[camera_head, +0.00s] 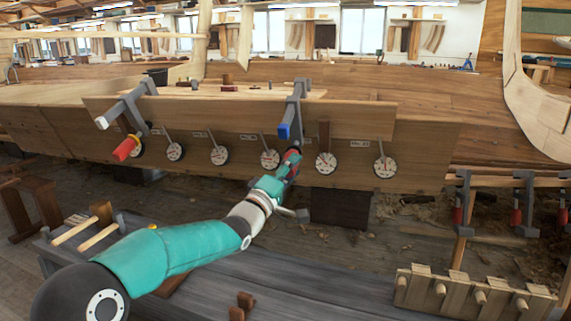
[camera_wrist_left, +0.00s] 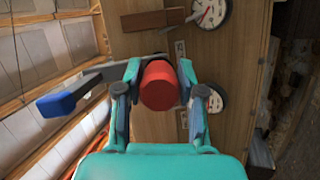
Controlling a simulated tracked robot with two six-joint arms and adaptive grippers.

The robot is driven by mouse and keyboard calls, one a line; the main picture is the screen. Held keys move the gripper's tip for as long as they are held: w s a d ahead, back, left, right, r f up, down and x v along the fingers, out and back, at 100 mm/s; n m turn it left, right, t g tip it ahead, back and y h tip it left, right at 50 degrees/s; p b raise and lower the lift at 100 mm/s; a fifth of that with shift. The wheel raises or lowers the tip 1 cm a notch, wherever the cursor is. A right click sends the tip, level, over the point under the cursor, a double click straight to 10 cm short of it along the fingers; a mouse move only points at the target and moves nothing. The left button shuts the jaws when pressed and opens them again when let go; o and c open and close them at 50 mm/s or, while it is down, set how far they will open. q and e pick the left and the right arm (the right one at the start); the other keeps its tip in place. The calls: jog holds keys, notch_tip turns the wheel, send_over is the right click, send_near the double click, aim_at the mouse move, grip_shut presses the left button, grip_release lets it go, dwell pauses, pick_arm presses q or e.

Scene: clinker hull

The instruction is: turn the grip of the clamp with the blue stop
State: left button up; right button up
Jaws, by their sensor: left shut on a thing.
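The clamp with the blue stop (camera_head: 283,131) hangs over the top edge of the upper plank, right of centre in the head view. Its blue stop also shows at the left of the left wrist view (camera_wrist_left: 56,104). Its red grip (camera_head: 291,157) points down toward me; the grip's round end (camera_wrist_left: 159,86) sits between my left fingers. My left gripper (camera_wrist_left: 160,90) is shut on the red grip, with one finger on each side. In the head view the gripper (camera_head: 285,172) partly hides the grip. My right gripper is in neither view.
A second clamp (camera_head: 129,110) with a white stop and an orange-red grip holds the plank at the left. Several round dials (camera_head: 270,159) line the plank. A low bench (camera_head: 190,292) and a pegged wooden rack (camera_head: 475,292) stand in front. More clamps hang at the right.

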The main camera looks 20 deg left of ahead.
pick_arm(q)
jog(key=n, duration=0.1)
jog(key=n+t, duration=0.1)
jog(key=shift+a+n, duration=0.25)
jog(key=shift+n, duration=0.05)
jog(key=n+b, duration=0.1)
jog(key=n, duration=0.1)
jog(key=shift+f+n+t, duration=0.1)
jog(key=shift+n+t, duration=0.3)
jog(key=n+b, duration=0.1)
jog(key=n, duration=0.2)
jog(key=shift+f+t+b, duration=0.1)
jog(key=shift+t+b, duration=0.2)
jog(key=shift+t, duration=0.1)
jog(key=shift+n+t+y+b, duration=0.35)
jog(key=shift+n+b, duration=0.2)
jog(key=shift+n, duration=0.6)
jog(key=shift+n+t+y+b, duration=0.35)
jog(key=shift+n+b, duration=0.2)
jog(key=shift+n, duration=0.6)
jog(key=shift+y, duration=0.3)
jog(key=o, duration=1.1)
jog(key=shift+o, duration=0.2)
